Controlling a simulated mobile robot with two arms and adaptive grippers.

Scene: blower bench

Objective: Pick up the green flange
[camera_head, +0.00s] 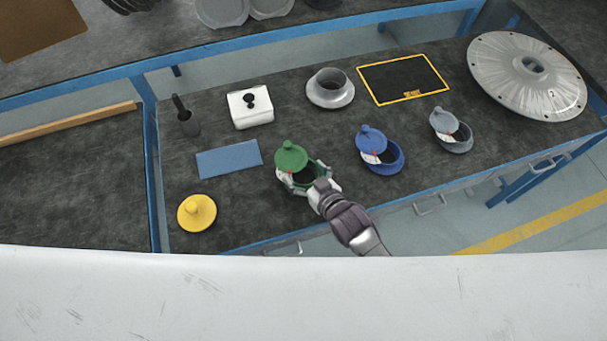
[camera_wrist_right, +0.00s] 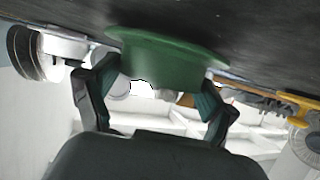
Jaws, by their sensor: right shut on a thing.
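I cannot tell whether the flange touches the bench. My left gripper is not in view.
A blue mat (camera_head: 229,159) is bare. A yellow-framed black panel (camera_head: 403,78) and a large metal disc (camera_head: 505,80) are farther back.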

